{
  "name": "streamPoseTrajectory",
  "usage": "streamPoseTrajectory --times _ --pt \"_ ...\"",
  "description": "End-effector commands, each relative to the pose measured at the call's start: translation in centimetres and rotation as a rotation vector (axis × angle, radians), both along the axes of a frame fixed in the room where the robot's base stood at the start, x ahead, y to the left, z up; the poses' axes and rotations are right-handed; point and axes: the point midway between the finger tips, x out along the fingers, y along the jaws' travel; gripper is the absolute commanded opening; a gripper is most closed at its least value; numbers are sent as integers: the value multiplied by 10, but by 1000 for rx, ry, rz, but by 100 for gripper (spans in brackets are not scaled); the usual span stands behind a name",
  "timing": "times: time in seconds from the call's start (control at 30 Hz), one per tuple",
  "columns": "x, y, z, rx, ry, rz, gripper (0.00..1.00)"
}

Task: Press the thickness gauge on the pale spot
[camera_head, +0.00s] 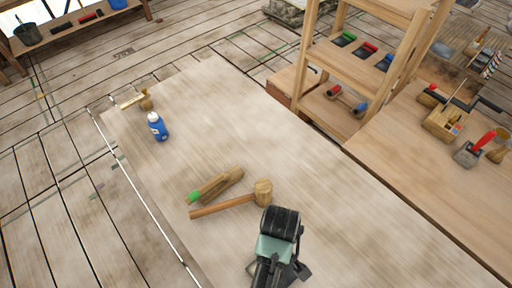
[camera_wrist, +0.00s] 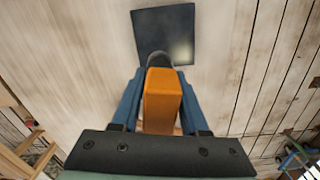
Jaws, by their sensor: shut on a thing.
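In the wrist view my gripper (camera_wrist: 158,80) is shut on an orange block-shaped tool, the thickness gauge (camera_wrist: 163,100), with a blue finger on each side of it. The gauge's dark rounded tip (camera_wrist: 157,59) points at a dark square plate (camera_wrist: 160,22) and overlaps its lower edge. The pale spot (camera_wrist: 181,50) is a soft light patch near the plate's lower right corner, just right of and beyond the tip. I cannot tell whether the tip touches the plate. In the head view my arm hides the gauge and the spot.
On the workbench (camera_head: 215,110) lie a wooden mallet (camera_head: 235,203), a green-tipped wooden piece (camera_head: 215,185), a blue bottle (camera_head: 157,127) and a small brass-coloured tool (camera_head: 146,101). A wooden shelf (camera_head: 350,65) and side table (camera_head: 420,165) stand right. The bench middle is clear.

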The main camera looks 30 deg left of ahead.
Motion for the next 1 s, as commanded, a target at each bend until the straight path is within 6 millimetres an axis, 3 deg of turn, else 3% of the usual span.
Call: streamPoseTrajectory --times 0.03,0.1,0.33,1.0 --pt "-10 7 12 0 7 117 0" --pt "-20 16 12 3 10 271 0" --pt "-41 34 9 12 12 565 0" --pt "-43 36 -44 14 10 601 0"
